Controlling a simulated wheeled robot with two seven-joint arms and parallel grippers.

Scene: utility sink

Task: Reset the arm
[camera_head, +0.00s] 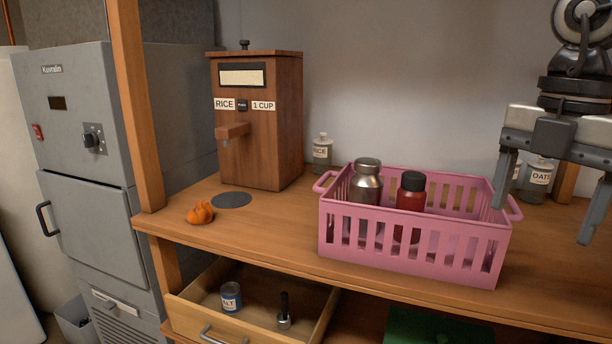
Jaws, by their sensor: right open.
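My right gripper (546,210) is at the upper right of the head view, above the right end of the wooden counter (270,235). Its two fingers point down and stand wide apart, with nothing between them. The left finger shows in front of the pink basket's right end, and whether it touches the basket I cannot tell. My left gripper is not in view.
The pink basket (410,252) holds a metal bottle (366,183) and a red bottle (411,192). A rice dispenser (257,120), an orange item (200,213), a rice jar (322,155) and an oats jar (538,180) stand on the counter. An open drawer (250,322) juts out below.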

